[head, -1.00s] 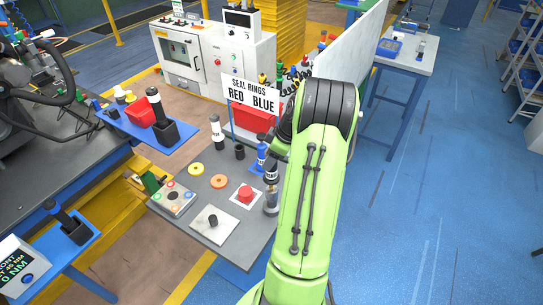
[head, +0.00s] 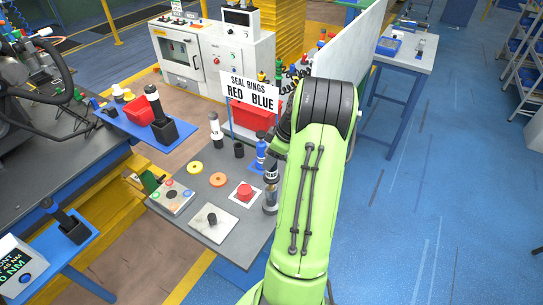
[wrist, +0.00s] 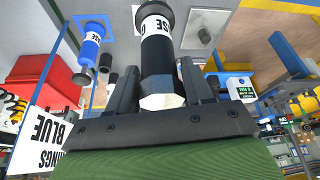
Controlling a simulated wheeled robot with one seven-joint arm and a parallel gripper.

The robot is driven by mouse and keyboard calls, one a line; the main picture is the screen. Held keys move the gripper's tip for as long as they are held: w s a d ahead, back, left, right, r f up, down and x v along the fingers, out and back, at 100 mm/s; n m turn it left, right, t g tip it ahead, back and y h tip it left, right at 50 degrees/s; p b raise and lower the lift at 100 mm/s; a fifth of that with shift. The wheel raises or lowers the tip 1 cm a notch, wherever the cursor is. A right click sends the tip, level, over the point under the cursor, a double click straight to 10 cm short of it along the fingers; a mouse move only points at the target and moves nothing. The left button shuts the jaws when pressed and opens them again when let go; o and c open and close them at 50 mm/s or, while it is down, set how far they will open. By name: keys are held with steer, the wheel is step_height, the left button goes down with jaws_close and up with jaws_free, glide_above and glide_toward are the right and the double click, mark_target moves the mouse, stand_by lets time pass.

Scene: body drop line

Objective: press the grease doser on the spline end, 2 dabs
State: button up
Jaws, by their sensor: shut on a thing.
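The grease doser (wrist: 157,50) is a dark cylinder with a white lettered label and a pale hex end, between the two fingers of my gripper (wrist: 155,88) in the wrist view. My gripper is shut on it. In the head view the doser (head: 271,190) shows upright at the right edge of the grey table, partly covered by my arm; I cannot tell whether its lower end touches the table. A short dark peg (head: 212,219) stands on a white plate at the table's front; I cannot tell whether it is the spline end.
A blue labelled bottle (head: 261,150) stands behind the doser. A red knob (head: 245,192) on a white square, orange and yellow rings (head: 218,180) and a button box (head: 172,196) lie on the table (head: 240,243). The seal rings sign (head: 251,92) rises behind.

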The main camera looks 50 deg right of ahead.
steer(key=shift+f+b, duration=0.4)
steer(key=shift+f, duration=0.1)
steer(key=shift+r, duration=0.1)
stand_by(0.3)
steer(key=shift+r+p, duration=1)
steer(key=shift+r, duration=0.5)
steer(key=shift+f+b, duration=1.55)
steer(key=shift+f, duration=0.05)
stand_by(0.4)
steer(key=shift+r+p, duration=1)
steer(key=shift+r, duration=0.55)
